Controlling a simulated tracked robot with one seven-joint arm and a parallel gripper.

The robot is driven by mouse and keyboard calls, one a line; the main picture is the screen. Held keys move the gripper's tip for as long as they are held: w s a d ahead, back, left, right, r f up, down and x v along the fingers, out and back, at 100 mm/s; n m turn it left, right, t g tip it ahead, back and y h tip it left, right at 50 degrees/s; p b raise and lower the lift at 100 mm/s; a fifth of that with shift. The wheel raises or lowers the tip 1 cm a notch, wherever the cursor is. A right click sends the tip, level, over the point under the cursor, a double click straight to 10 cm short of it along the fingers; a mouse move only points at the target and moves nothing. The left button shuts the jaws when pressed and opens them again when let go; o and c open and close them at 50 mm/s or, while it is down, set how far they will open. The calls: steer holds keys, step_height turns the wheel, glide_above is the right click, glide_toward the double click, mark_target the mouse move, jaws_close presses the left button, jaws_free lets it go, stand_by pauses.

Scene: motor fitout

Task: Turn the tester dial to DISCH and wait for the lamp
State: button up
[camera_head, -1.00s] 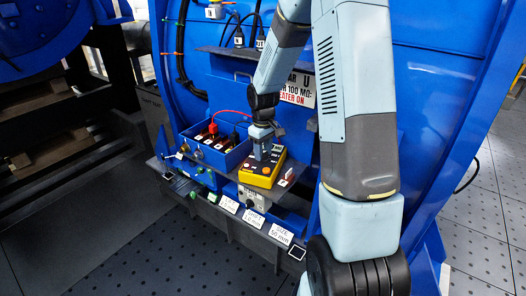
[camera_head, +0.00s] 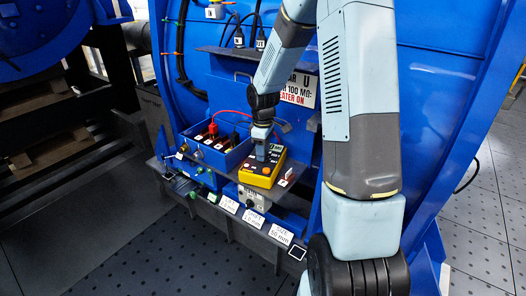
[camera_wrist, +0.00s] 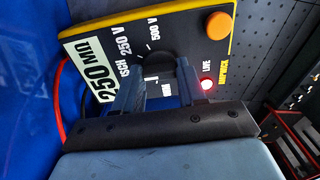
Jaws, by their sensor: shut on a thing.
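The yellow tester (camera_head: 259,178) sits on the grey shelf; it fills the upper part of the wrist view (camera_wrist: 217,60). Its display (camera_wrist: 90,75) reads 250 MΩ. The round black dial (camera_wrist: 158,62) is ringed by labels including one ending in "SCH", 250 V and 500 V. My gripper (camera_wrist: 158,92) is over the dial with its fingers shut on it. They hide part of the dial, and I cannot tell which label its pointer faces. The lamp (camera_wrist: 207,84) beside the word LIVE glows red. An orange button (camera_wrist: 217,25) is near the tester's corner.
A blue bin (camera_head: 222,152) with several compartments stands left of the tester, with a red lead (camera_head: 225,114) above it. A grey box with a knob (camera_head: 252,198) is below the shelf. White label cards (camera_head: 281,234) line the front edge. The blue housing rises behind.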

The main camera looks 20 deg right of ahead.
steer(key=o, duration=1.1)
steer(key=shift+c, duration=0.2)
step_height(320, 180, up, 14)
steer(key=shift+f, duration=0.15)
steer(key=s+a+r+m+t, duration=0.25)
steer(key=s+r+m, duration=0.25)
steer(key=s+r, duration=0.8)
steer(key=s+r+m+t, duration=0.1)
steer(key=s+m+t, duration=0.2)
steer(key=s, duration=1.2)
steer(key=shift+s+d+r+m, duration=0.15)
steer(key=shift+s+d+m, duration=0.05)
steer(key=shift+m, duration=0.9)
